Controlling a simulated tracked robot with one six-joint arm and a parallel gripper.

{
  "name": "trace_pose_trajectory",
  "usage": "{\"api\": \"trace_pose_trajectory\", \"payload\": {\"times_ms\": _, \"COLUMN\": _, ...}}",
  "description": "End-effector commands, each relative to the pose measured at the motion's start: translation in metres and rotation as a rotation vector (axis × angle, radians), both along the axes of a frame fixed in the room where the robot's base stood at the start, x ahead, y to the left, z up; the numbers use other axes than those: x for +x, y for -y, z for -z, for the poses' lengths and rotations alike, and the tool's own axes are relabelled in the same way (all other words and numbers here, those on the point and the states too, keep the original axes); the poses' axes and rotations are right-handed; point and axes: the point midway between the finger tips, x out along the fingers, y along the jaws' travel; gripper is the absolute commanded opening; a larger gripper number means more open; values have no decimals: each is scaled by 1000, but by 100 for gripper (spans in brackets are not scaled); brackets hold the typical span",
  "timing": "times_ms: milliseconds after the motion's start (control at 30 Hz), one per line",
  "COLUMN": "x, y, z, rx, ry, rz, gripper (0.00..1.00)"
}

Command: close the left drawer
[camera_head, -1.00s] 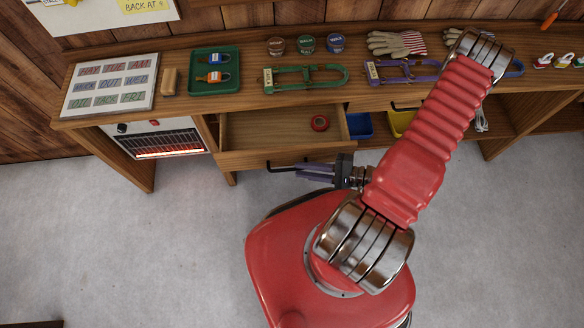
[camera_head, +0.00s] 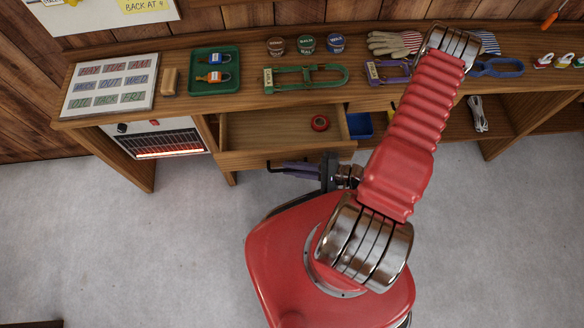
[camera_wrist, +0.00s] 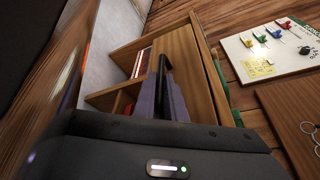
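The left drawer (camera_head: 270,130) is pulled out from under the counter, with a red ring-shaped roll (camera_head: 320,122) inside. Its wooden front (camera_head: 240,160) faces me and has a dark bar handle (camera_head: 272,165). My gripper (camera_head: 285,168) is at that handle, its purple fingers overlapping the handle's right part. In the wrist view the purple fingers (camera_wrist: 161,100) are close together near the dark handle (camera_wrist: 165,64), beside the wooden drawer front (camera_wrist: 187,70). I cannot tell whether they touch or clamp the handle.
A heater (camera_head: 165,143) with a glowing grille stands left under the counter. A blue bin (camera_head: 359,125) is right of the drawer. The counter (camera_head: 225,105) holds a green tray (camera_head: 233,62), padlocks, tins, gloves and frames.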

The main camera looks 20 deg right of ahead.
Motion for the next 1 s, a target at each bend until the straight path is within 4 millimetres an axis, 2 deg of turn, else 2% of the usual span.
{"api": "trace_pose_trajectory", "payload": {"times_ms": 100, "x": 0, "y": 0, "z": 1, "rx": -2, "ry": -1, "rz": 0, "gripper": 0}}
{"api": "trace_pose_trajectory", "payload": {"times_ms": 667, "x": 2, "y": 1, "z": 2, "rx": -4, "ry": -3, "rz": 0, "gripper": 0}}
{"api": "trace_pose_trajectory", "payload": {"times_ms": 867, "x": 21, "y": 9, "z": 3, "rx": -9, "ry": -2, "rz": -2, "gripper": 0}}
{"api": "trace_pose_trajectory", "payload": {"times_ms": 1000, "x": 47, "y": 17, "z": 4, "rx": -11, "ry": -2, "rz": -2, "gripper": 0}}
